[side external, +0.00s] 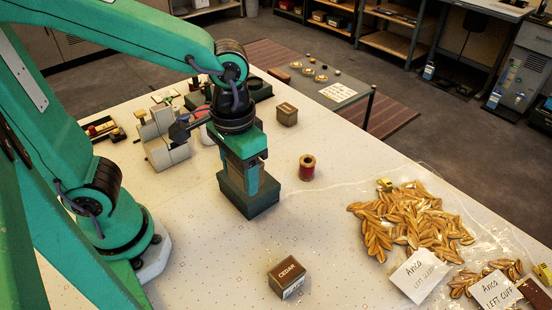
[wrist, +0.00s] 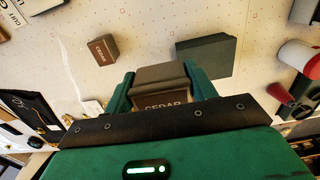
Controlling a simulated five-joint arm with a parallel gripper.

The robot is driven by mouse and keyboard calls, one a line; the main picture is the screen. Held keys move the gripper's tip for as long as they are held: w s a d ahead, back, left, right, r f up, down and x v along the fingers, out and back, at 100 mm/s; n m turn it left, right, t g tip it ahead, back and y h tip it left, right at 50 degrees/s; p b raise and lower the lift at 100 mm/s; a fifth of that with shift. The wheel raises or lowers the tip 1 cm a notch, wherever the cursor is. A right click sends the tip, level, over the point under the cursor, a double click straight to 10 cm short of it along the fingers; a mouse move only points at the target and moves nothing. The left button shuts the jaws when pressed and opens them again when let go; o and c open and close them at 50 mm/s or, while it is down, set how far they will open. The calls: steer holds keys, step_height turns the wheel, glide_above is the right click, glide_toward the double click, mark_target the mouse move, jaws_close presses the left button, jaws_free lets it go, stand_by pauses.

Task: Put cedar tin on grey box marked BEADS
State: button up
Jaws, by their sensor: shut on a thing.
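My gripper (side external: 252,172) is shut on a brown tin, whose front label reads CEDAR in the wrist view (wrist: 162,100). In the side view the jaws mostly hide this tin. A dark grey-green box (side external: 246,200) stands under and around the line of my gripper in the side view. In the wrist view a dark grey box (wrist: 207,56) lies beyond the held tin, to its right. No BEADS marking is legible on it. A second brown box marked CEDAR (side external: 287,277) stands alone at the table's front.
A red spool (side external: 307,168) stands right of the grey box. Another small brown box (side external: 286,115) is behind it. A pale machine (side external: 163,138) stands left. Gold leaf pieces (side external: 415,222) and cards (side external: 418,275) lie right. The table between is clear.

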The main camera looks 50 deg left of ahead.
steer(key=shift+s+a, duration=0.1)
steer(key=shift+s, duration=0.2)
steer(key=shift+f, duration=0.1)
steer(key=w+a+f, duration=0.2)
steer(key=a, duration=0.1)
steer(key=w+a+f, duration=0.2)
steer(key=a, duration=0.1)
steer(key=w+a+f, duration=0.3)
steer(key=shift+a, duration=0.2)
steer(key=shift+f, duration=1.95)
steer(key=shift+f, duration=0.2)
steer(key=o, duration=1)
